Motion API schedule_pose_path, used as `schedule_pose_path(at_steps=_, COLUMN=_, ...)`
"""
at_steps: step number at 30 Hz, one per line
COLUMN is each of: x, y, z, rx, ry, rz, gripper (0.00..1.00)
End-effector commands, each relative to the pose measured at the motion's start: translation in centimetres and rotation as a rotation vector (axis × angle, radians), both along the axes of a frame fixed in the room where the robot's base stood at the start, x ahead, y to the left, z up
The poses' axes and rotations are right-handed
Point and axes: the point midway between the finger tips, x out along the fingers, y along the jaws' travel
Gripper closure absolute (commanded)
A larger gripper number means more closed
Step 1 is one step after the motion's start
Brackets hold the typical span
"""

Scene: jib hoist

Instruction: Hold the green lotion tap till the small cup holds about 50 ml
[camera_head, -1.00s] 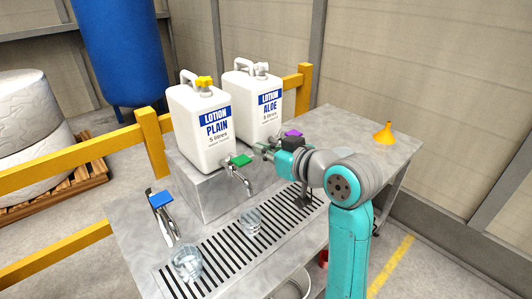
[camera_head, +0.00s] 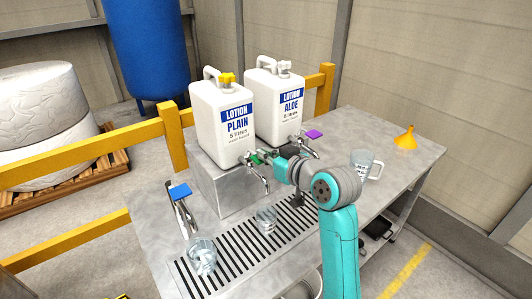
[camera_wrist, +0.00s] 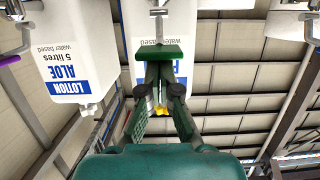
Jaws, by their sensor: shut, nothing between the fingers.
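The green tap (camera_head: 256,158) is on the white PLAIN lotion jug (camera_head: 222,122); its spout (camera_head: 262,178) points down over a small clear cup (camera_head: 266,218) on the slotted drain. My gripper (camera_head: 270,157) is at the green lever, partly hiding it. In the wrist view the green lever (camera_wrist: 158,50) sits right at the fingertips of my gripper (camera_wrist: 161,82), which are shut with nothing between them. I cannot tell whether they touch or press the lever. No stream shows from the spout, and the cup's level cannot be read.
A second clear cup (camera_head: 202,256) stands below the blue tap (camera_head: 180,191). The ALOE jug (camera_head: 274,100) with its purple tap (camera_head: 314,134) is to the right. A glass mug (camera_head: 362,165) and a yellow funnel (camera_head: 405,138) stand on the table's right side.

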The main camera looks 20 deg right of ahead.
Motion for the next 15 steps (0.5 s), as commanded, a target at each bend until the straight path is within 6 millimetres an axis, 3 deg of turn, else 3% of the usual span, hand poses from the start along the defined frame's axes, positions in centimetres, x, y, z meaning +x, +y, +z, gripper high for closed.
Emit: schedule_pose_path(at_steps=15, x=-0.9, y=-0.2, z=-1.9, rx=0.054, ry=-0.16, rz=0.004, gripper=1.0)
